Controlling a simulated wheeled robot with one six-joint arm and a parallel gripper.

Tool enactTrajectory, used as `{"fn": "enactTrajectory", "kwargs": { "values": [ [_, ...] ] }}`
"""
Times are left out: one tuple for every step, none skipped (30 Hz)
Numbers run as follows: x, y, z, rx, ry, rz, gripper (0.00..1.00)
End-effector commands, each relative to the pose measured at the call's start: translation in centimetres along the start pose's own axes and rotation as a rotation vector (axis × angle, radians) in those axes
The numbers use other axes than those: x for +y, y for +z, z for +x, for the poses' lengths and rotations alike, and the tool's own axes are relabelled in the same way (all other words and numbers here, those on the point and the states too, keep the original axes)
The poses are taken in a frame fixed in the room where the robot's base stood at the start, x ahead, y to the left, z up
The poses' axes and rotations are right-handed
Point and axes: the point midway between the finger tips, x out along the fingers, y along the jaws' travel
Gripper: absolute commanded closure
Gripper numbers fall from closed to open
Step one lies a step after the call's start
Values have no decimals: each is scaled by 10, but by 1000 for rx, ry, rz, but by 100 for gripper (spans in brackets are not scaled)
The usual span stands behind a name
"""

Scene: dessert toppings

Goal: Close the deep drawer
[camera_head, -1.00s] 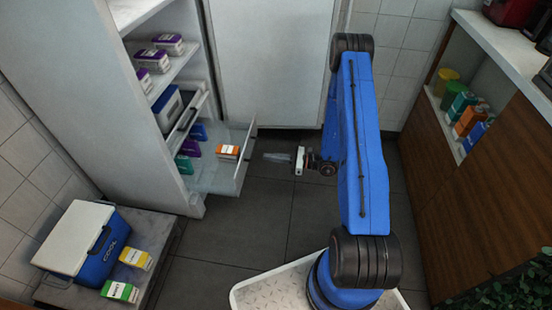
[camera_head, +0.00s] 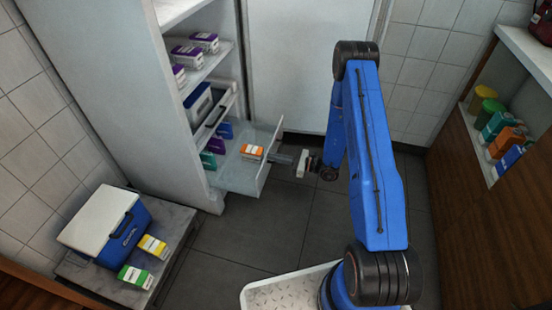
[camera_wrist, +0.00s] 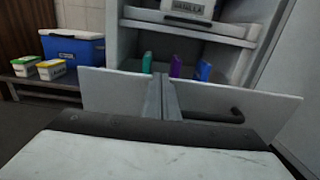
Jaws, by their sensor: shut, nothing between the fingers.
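The deep drawer (camera_head: 237,180) is the low, pale, see-through one in the tall white cabinet, and it stands pulled out. Its front panel (camera_head: 269,160) faces my arm. In the wrist view the front panel (camera_wrist: 110,92) spans the middle, with a dark bar handle (camera_wrist: 208,113) on its right part. My gripper (camera_head: 280,158) is shut and empty, its fingers pointing at the panel. In the wrist view the fingertips (camera_wrist: 161,78) overlap the panel, left of the handle. I cannot tell whether they touch it.
An orange-white box (camera_head: 252,152) and green, purple and blue boxes (camera_wrist: 176,68) are in the drawer. A shallower drawer (camera_head: 216,118) above holds a white-and-blue container. A blue cooler (camera_head: 118,232) and two small boxes stand on a low bench at left. A wooden counter (camera_head: 480,200) is at right.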

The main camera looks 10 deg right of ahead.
Motion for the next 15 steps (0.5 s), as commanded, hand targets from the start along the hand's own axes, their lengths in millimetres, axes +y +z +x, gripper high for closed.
{"fn": "enactTrajectory", "kwargs": {
  "values": [
    [0, 0, 0, 0, 0, 0, 100],
    [0, 0, 0, 0, 0, 0, 100],
    [0, 0, 0, 0, 0, 0, 100],
    [0, 0, 0, 0, 0, 0, 100],
    [0, 0, 0, 0, 0, 0, 100],
    [0, 0, 1, 0, 0, 0, 100],
    [0, 0, 2, 0, 1, 0, 100],
    [0, 0, 3, 0, 1, 0, 100],
    [0, 0, 5, 0, 2, 0, 100],
    [1, 0, 7, 0, 2, 0, 100],
    [0, 0, 9, 0, 2, 0, 100],
    [0, 0, 13, 0, 1, 0, 100],
    [0, 0, 16, 0, 1, 0, 100],
    [1, 0, 20, 0, 2, 0, 100],
    [1, 0, 25, 0, 4, 0, 100]
  ]
}}
